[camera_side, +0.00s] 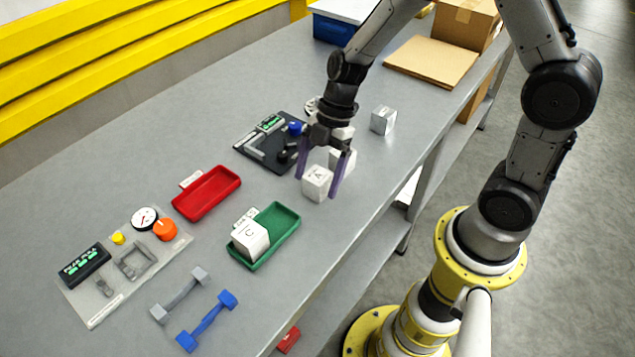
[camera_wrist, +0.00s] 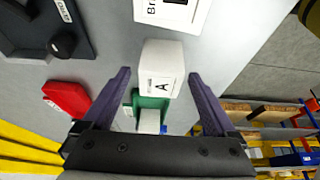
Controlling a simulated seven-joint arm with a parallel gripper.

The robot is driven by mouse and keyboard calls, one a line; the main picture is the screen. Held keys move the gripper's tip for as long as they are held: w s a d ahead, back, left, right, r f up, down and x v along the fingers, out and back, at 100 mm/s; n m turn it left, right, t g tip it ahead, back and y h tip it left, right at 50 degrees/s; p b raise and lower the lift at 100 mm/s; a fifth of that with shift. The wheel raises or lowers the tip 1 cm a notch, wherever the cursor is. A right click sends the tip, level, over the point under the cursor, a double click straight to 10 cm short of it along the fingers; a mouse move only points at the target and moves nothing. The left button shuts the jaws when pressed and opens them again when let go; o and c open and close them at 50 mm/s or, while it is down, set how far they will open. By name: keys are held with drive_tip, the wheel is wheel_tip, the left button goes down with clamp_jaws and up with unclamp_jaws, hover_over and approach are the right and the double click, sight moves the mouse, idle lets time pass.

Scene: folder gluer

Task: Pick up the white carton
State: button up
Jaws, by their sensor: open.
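A white carton marked A (camera_side: 317,184) stands on the grey bench. It also shows in the wrist view (camera_wrist: 161,58), with its marked face toward the lower edge. My gripper (camera_side: 317,188) is above it, pointing down, with one purple finger on each side. In the wrist view my gripper (camera_wrist: 159,75) is open, and gaps show between both fingers and the carton. Another white carton marked C (camera_side: 250,238) lies in the green tray (camera_side: 270,252). A further white carton (camera_side: 343,159) stands just behind carton A, partly hidden by my gripper.
A red tray (camera_side: 207,196) is left of the green tray. A silvery carton (camera_side: 383,120) stands to the right. The bench front edge is near on the right; bare bench lies between carton A and the trays.

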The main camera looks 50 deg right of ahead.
drive_tip(key=c, duration=1.4)
drive_tip(key=shift+r, duration=0.15)
